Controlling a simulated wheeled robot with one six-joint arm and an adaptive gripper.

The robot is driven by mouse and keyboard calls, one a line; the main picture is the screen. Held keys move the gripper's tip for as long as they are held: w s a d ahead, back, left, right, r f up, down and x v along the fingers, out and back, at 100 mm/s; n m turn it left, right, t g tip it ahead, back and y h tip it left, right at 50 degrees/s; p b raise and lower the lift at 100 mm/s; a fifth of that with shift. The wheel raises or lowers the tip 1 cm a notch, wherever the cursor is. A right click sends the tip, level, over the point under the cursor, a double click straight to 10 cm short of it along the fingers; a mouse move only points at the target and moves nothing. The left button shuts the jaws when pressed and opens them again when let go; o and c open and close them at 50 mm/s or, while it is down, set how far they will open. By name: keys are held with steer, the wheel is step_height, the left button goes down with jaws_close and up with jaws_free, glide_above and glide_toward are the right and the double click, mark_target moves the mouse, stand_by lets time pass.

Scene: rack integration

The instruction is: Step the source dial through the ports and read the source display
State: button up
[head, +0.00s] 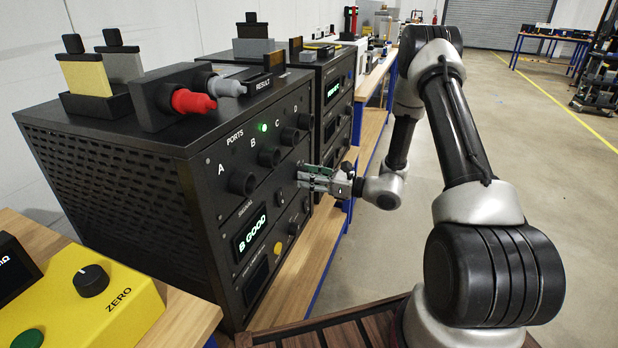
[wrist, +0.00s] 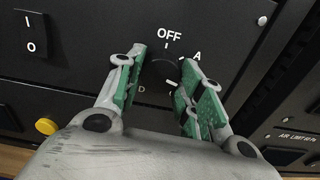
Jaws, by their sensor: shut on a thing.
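The source dial (wrist: 164,76) is a dark round knob on the black panel, with OFF above it and A to its upper right. A D shows at its lower left; the other letters are covered by a finger. My gripper (wrist: 163,82) is shut on the dial, one green-padded finger on each side. A short white mark shows by the right finger; I cannot tell if it is the pointer. In the head view my gripper (head: 304,174) is at the panel of the near black rack unit (head: 120,170).
Ports A to D run along the unit's upper front, port A (head: 242,183) nearest. A green light (head: 263,127) is lit between the letters B and C. A yellow button (wrist: 46,126) and a rocker switch (wrist: 31,34) sit left of the dial. A yellow ZERO box (head: 95,300) stands front left.

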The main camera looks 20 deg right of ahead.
steer(key=shift+m, duration=4.6)
steer(key=o, duration=1)
steer(key=shift+s, duration=0.1)
steer(key=v, duration=1.2)
